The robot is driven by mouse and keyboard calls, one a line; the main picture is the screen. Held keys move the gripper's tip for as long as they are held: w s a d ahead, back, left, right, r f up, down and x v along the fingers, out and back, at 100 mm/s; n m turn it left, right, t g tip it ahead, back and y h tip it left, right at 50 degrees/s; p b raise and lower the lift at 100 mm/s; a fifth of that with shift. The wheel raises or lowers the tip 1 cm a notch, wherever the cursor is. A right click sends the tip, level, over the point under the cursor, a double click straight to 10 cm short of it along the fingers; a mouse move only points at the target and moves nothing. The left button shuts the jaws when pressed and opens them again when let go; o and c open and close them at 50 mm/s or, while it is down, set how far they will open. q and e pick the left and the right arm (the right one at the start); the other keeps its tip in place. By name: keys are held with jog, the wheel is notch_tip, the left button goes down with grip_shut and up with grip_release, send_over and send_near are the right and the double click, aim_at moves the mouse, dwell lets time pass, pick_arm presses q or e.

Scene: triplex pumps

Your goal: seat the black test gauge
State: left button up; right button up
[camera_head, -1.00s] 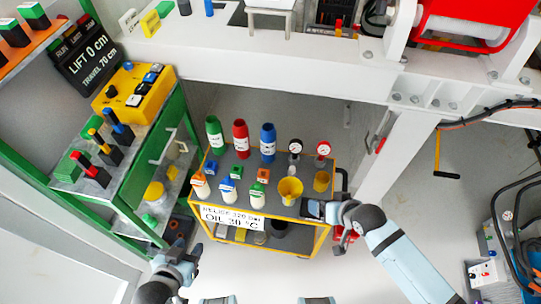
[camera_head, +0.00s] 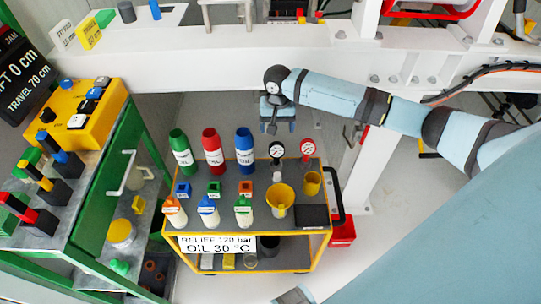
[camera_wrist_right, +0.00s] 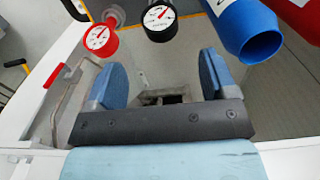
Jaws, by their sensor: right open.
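The black test gauge (camera_head: 276,151) has a white dial in a black rim and stands upright at the back of the yellow-framed cart (camera_head: 325,232). A red-rimmed gauge (camera_head: 308,148) stands beside it on the right. My right gripper (camera_head: 278,122) is open and empty, pointing down just behind the black gauge in the head view. In the right wrist view the black gauge (camera_wrist_right: 159,21) lies beyond the open fingers (camera_wrist_right: 159,75), roughly in line with the gap and touching neither. The red gauge (camera_wrist_right: 101,38) is left of it. My left gripper is not visible.
Green, red and blue bottles (camera_head: 245,152) stand left of the gauges; the blue bottle (camera_wrist_right: 245,30) is close to one finger. A white beam (camera_head: 225,68) runs behind the cart.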

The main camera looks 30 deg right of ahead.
aim_at(277, 145)
notch_tip(277, 145, down, 6)
jog(key=shift+b, duration=0.4)
jog(key=f, duration=0.3)
jog(key=f+b, duration=0.1)
jog(key=f, duration=0.1)
jog(key=shift+w+d+f, duration=0.15)
jog(key=shift+w+d, duration=0.15)
grip_shut()
